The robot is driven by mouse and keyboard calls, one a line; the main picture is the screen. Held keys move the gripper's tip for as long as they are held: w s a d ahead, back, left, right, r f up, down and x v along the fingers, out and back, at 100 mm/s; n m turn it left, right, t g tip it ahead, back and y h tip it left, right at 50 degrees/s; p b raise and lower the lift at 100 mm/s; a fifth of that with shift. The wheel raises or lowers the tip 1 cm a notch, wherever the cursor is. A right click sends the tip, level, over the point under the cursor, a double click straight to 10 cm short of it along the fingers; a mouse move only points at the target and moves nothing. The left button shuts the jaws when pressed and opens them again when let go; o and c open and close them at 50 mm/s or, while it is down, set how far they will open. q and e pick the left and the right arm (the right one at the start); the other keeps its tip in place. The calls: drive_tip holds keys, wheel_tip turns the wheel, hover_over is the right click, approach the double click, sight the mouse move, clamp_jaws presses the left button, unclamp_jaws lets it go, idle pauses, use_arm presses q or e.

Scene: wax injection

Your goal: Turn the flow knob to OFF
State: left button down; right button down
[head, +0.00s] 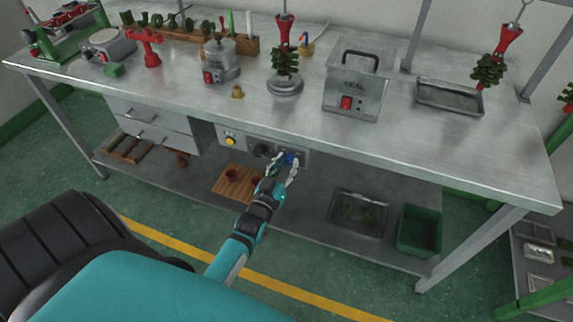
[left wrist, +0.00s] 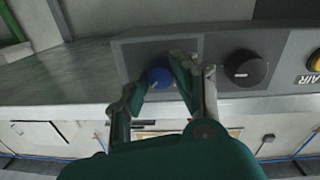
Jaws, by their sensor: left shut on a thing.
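A grey control panel (head: 228,128) hangs under the front edge of the steel workbench. It carries a blue knob (head: 289,157), a black knob (head: 262,150) and a yellow button (head: 230,141). My left gripper (head: 286,162) reaches up to the panel with its fingers on either side of the blue knob, shut on it. The left wrist view shows the blue knob (left wrist: 160,77) between the fingertips and the black knob (left wrist: 245,68) beside them, clear of the gripper. Knob labels and the pointer setting are not readable. My right gripper is out of view.
The workbench top (head: 190,98) overhangs the panel. Drawers (head: 150,128) are left of it. On the lower shelf are a wooden board (head: 228,184), a metal tray (head: 345,228) and a green bin (head: 418,232). The floor in front is open.

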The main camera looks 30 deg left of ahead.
use_arm(q)
drive_tip(key=n+p, duration=0.1)
drive_tip(key=n, duration=0.7)
drive_tip(key=n+b, duration=0.1)
drive_tip(key=n, duration=0.4)
drive_tip(key=shift+f+n, duration=0.1)
drive_tip(key=shift+n, duration=0.2)
drive_tip(key=shift+n+y+b, duration=0.4)
drive_tip(key=shift+n+b, duration=0.15)
drive_tip(key=shift+n, duration=1.75)
drive_tip(key=c, duration=1)
unclamp_jaws()
